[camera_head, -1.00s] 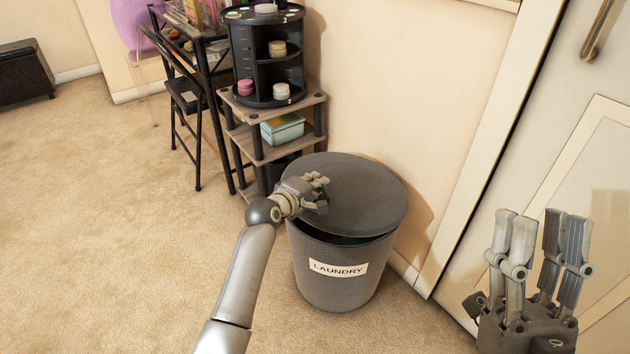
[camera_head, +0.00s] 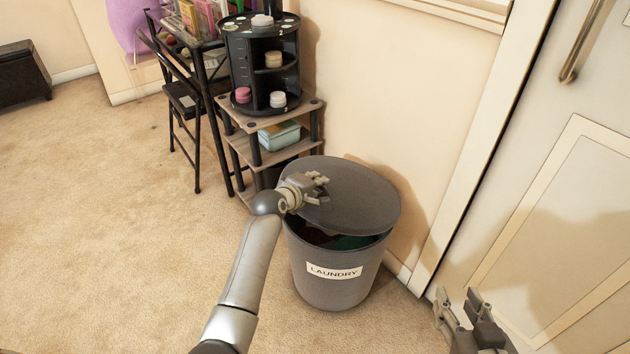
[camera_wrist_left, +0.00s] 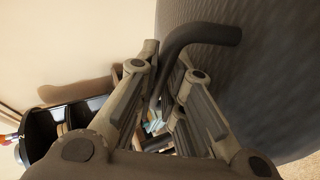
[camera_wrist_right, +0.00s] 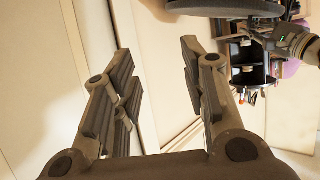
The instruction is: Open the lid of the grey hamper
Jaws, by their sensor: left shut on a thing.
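The grey hamper (camera_head: 330,282) with a LAUNDRY label stands on the carpet by the wall. Its round grey lid (camera_head: 358,195) is tilted, with a gap at the front through which dark and green contents show. My left gripper (camera_head: 318,188) is at the lid's left part. In the left wrist view, the fingers (camera_wrist_left: 165,75) are around a dark curved handle (camera_wrist_left: 205,36) on the lid (camera_wrist_left: 265,75), shut on it. My right gripper (camera_head: 465,310) is at the lower right, away from the hamper. In the right wrist view its fingers (camera_wrist_right: 157,85) are apart and empty.
A small shelf (camera_head: 265,150) with a black round organizer (camera_head: 262,70) stands just behind and left of the hamper. A black folding chair (camera_head: 182,100) is further left. A white door (camera_head: 560,200) is at the right. Open carpet (camera_head: 110,220) lies left.

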